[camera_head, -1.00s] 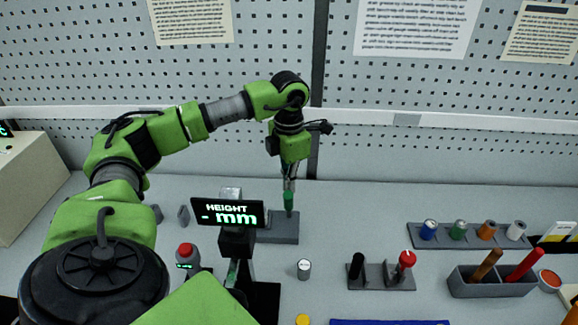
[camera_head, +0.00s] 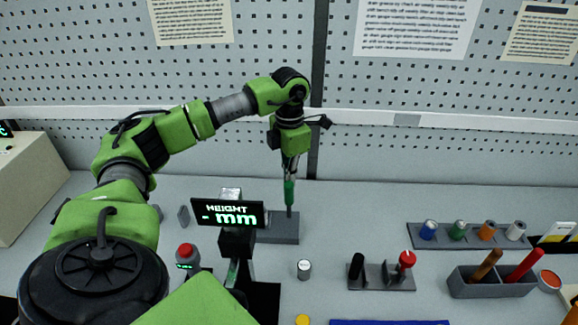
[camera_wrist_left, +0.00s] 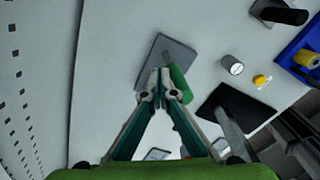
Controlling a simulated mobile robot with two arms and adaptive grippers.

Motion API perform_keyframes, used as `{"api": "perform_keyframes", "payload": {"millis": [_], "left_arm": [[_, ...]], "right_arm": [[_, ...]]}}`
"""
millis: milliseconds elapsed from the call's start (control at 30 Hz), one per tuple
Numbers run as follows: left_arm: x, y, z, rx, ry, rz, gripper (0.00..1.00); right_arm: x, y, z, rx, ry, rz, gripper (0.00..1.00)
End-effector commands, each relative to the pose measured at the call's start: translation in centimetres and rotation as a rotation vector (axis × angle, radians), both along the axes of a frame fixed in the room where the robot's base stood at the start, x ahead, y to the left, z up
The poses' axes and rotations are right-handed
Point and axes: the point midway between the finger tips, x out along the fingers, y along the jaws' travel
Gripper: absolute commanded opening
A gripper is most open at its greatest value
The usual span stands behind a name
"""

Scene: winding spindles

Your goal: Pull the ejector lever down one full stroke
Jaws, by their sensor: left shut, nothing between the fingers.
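The ejector lever's green handle (camera_head: 289,192) stands near upright on a thin grey rod above a grey base plate (camera_head: 284,232). My left gripper (camera_head: 290,177) points down at the top of the handle. In the left wrist view, its fingers (camera_wrist_left: 161,76) meet at the tips, shut with nothing between them. There the green handle (camera_wrist_left: 181,88) lies just right of the fingers, partly hidden behind one. The rod runs from it to the base plate (camera_wrist_left: 185,53). I cannot tell whether the fingers touch the handle. My right gripper is not in view.
A height display (camera_head: 228,213) reading "- mm" stands close in front-left of the base. A small white-topped cylinder (camera_head: 304,269) and a stand with black and red knobs (camera_head: 382,275) are to the right. The pegboard wall (camera_head: 420,105) rises behind.

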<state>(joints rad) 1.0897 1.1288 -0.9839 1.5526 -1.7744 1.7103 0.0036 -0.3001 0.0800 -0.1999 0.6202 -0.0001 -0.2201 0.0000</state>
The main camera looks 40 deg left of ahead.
Motion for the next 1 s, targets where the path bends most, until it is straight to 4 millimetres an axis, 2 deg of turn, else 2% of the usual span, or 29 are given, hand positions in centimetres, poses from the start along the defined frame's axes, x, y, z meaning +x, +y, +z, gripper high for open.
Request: {"api": "perform_keyframes", "payload": {"millis": [1000], "left_arm": [[1.8,1.5,-0.5,-0.001,0.0,-0.001,0.0]], "right_arm": [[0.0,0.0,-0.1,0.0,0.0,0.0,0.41]]}}
